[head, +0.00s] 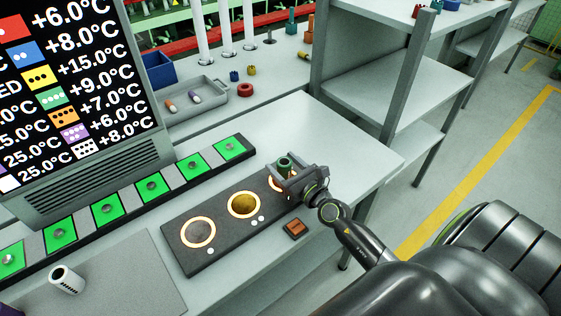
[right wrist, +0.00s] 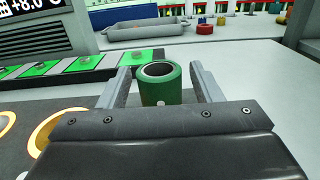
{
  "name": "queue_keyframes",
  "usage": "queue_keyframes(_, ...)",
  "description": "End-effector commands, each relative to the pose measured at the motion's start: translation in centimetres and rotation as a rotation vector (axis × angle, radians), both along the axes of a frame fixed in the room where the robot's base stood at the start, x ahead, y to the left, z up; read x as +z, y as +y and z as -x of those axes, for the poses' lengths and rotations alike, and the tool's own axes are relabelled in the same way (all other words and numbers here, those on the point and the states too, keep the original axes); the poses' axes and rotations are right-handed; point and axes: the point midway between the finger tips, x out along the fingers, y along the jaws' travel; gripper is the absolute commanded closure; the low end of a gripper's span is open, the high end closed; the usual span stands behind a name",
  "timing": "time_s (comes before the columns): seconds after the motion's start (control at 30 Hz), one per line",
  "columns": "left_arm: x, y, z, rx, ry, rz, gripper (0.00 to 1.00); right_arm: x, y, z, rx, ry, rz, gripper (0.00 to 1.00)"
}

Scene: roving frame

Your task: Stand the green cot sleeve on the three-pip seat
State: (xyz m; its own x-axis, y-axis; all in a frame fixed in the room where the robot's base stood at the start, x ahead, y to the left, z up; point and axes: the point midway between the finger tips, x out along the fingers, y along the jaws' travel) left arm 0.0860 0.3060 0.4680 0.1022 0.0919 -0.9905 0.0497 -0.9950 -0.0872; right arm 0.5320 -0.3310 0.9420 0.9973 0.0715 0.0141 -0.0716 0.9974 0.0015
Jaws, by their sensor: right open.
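The green cot sleeve (head: 285,164) stands upright at the right end of the dark seat plate (head: 217,221). It also shows in the right wrist view (right wrist: 160,86), with a pale mark low on its near side. My right gripper (head: 290,172) is open, with one finger on each side of the sleeve. In the wrist view gaps show between the sleeve and the fingers. The gripper hides most of the third glowing seat (head: 272,184) and the sleeve's base, so I cannot tell exactly how it sits. One-pip (head: 198,232) and two-pip (head: 243,205) seats are empty. My left gripper is not in view.
A row of green pads (head: 152,187) runs behind the plate. A white sleeve (head: 67,281) is on a grey mat at left. A small brown-orange block (head: 295,228) is in front of the plate. A grey tray (head: 210,95) and display screen (head: 70,90) stand behind.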

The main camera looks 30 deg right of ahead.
Motion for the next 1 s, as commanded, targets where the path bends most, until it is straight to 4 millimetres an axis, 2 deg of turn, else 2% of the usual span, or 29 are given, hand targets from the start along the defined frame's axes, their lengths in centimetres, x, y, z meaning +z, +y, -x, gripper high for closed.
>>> queue_keyframes(0.1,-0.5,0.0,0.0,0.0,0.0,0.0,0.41,-0.3,-0.2,2.6,0.0,0.002,0.001,0.41)
queue_keyframes(0.3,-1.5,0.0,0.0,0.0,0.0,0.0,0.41,-0.4,-0.5,6.6,0.0,0.002,0.002,0.41)
queue_keyframes(0.5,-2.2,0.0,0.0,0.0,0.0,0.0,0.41,-0.4,-0.7,9.3,0.001,0.001,0.002,0.41)
queue_keyframes(0.7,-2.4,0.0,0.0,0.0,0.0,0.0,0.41,-0.2,-0.7,10.2,0.0,-0.001,0.001,0.41)
queue_keyframes(1.0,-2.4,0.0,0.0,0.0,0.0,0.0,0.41,-0.1,-0.7,10.2,0.0,-0.001,0.0,0.41)
